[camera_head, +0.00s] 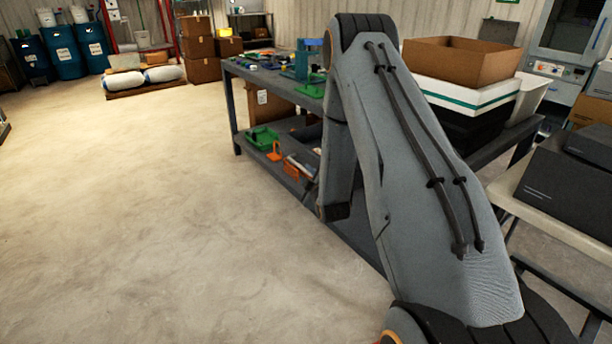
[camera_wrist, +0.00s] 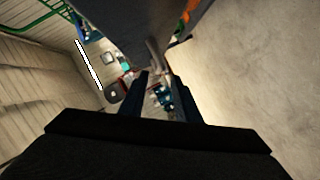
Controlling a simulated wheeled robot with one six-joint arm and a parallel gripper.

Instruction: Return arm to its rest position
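My arm (camera_head: 415,170) fills the right-middle of the head view, with its elbow raised at the top and its forelink hanging down beside the workbench. My gripper (camera_wrist: 160,80) shows in the wrist view as two dark fingers standing apart with nothing held between them. Blue drums (camera_wrist: 162,97) show far off through the gap. In the head view I cannot make out the fingers.
A workbench (camera_head: 238,120) carries small tools, a green tray (camera_head: 262,138) on its lower shelf, and a cardboard box (camera_head: 460,60) on a white bin. A black case (camera_head: 570,180) sits at right. Stacked cartons (camera_head: 198,50) and drums (camera_head: 62,50) stand behind. The left floor is clear.

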